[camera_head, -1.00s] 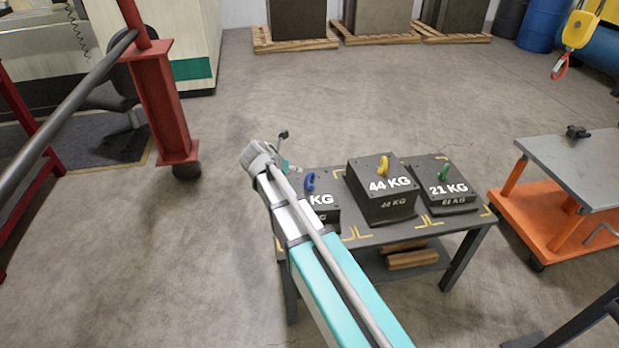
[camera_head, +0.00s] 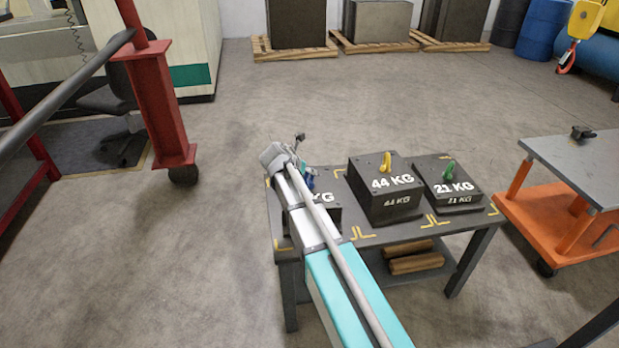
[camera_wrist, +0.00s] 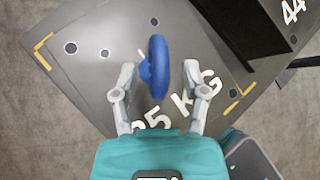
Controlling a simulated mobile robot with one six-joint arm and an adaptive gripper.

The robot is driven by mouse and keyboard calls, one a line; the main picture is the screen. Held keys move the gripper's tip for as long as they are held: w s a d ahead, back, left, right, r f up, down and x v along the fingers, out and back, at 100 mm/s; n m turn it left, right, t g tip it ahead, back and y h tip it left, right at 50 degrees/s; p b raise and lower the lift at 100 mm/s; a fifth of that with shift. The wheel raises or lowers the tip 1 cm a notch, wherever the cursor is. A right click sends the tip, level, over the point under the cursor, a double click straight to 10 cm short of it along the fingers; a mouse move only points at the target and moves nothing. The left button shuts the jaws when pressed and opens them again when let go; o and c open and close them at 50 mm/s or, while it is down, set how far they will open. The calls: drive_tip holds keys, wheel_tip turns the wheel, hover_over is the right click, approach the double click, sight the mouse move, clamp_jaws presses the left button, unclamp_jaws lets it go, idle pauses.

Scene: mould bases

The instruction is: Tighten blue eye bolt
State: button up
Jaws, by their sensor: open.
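The blue eye bolt (camera_wrist: 158,68) stands on top of the mould base marked 25 KG (camera_wrist: 100,75) in the wrist view, its ring seen nearly edge-on from above. My gripper (camera_wrist: 160,80) is open, with one finger on each side of the bolt. Small gaps show between the fingers and the ring, and the height between them is hard to tell. In the head view, only part of the blue eye bolt (camera_head: 309,178) shows behind my arm. My arm also covers much of its mould base (camera_head: 326,215), and the fingers are hidden there.
A 44 KG block (camera_head: 385,205) with a yellow eye bolt (camera_head: 386,161) and a 21 KG block (camera_head: 455,190) with a green eye bolt (camera_head: 448,169) stand to the right on the same table (camera_head: 385,236). An orange cart (camera_head: 550,200) is farther right.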

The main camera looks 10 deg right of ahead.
drive_tip(key=shift+b+x, duration=0.4)
drive_tip(key=shift+x, duration=0.5)
drive_tip(key=shift+d, duration=0.1)
clamp_jaws()
